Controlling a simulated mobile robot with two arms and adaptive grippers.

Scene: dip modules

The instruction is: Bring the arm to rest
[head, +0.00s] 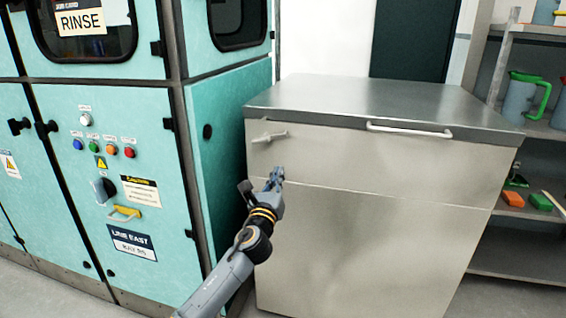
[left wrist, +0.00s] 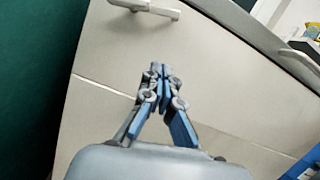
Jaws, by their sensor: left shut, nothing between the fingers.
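My left gripper (head: 277,174) is shut and empty. It is raised in front of the upper front of a metal cabinet (head: 370,230), below and to the right of a small lever handle (head: 270,137). In the left wrist view the closed fingertips (left wrist: 160,70) point at the cabinet front (left wrist: 105,65), with the lever handle (left wrist: 145,7) above them. I see no contact between the fingers and the handle. My right gripper is in neither view.
A teal machine (head: 110,190) with buttons and a RINSE sign stands close on the left. The cabinet has a steel lid (head: 390,100) with a long bar handle (head: 408,129). Shelves (head: 530,215) with jugs and coloured items stand on the right.

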